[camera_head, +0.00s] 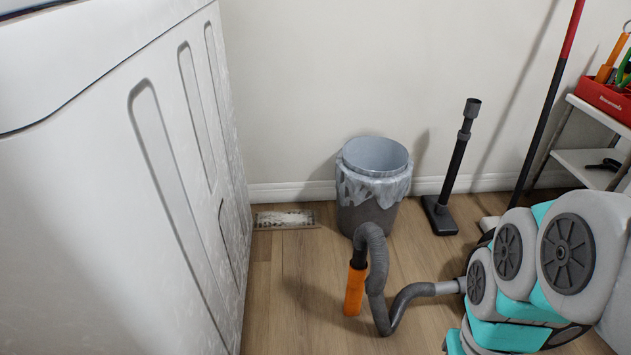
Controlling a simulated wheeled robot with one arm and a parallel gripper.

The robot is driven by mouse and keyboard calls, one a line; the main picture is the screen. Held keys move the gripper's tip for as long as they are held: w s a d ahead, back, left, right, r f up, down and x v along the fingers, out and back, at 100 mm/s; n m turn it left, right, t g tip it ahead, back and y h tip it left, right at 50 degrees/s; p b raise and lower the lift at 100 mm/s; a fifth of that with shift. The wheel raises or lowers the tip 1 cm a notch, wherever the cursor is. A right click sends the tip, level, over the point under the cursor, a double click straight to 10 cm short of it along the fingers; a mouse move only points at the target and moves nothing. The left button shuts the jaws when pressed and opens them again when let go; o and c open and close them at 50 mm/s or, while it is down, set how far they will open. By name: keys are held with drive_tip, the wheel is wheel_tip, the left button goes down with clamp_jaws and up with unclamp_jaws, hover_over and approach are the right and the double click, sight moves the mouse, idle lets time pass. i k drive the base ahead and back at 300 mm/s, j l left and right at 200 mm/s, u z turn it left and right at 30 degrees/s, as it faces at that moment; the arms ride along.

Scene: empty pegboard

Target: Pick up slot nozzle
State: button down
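A black nozzle-like tool (455,167) stands upright by the back wall, right of the bin. It has a flat foot on the floor, a slim tube leaning slightly right and a grey collar on top. I take it to be the slot nozzle, but cannot be sure. A grey ribbed hose (379,275) with an orange end piece (355,290) is in front of the bin. My gripper is not in view.
A grey bin (369,221) with a liner stands at the wall. A large white panelled body (120,190) fills the left. A floor vent (287,219) lies between them. A red-and-black pole (552,90) leans at right beside a shelf (590,165) with a red toolbox (603,97).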

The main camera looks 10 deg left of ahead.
sight(354, 293)
drive_tip(key=u, duration=0.3)
drive_tip(key=k+l+u, duration=0.15)
drive_tip(key=u, duration=0.25)
drive_tip(key=k+u, duration=0.3)
drive_tip(key=u, duration=0.15)
drive_tip(key=k+u, duration=0.25)
drive_tip(key=u, duration=0.15)
drive_tip(key=k+j, duration=0.1)
drive_tip(key=k, duration=0.2)
drive_tip(key=k+j, duration=0.1)
drive_tip(key=k, duration=0.25)
drive_tip(key=i, duration=0.9)
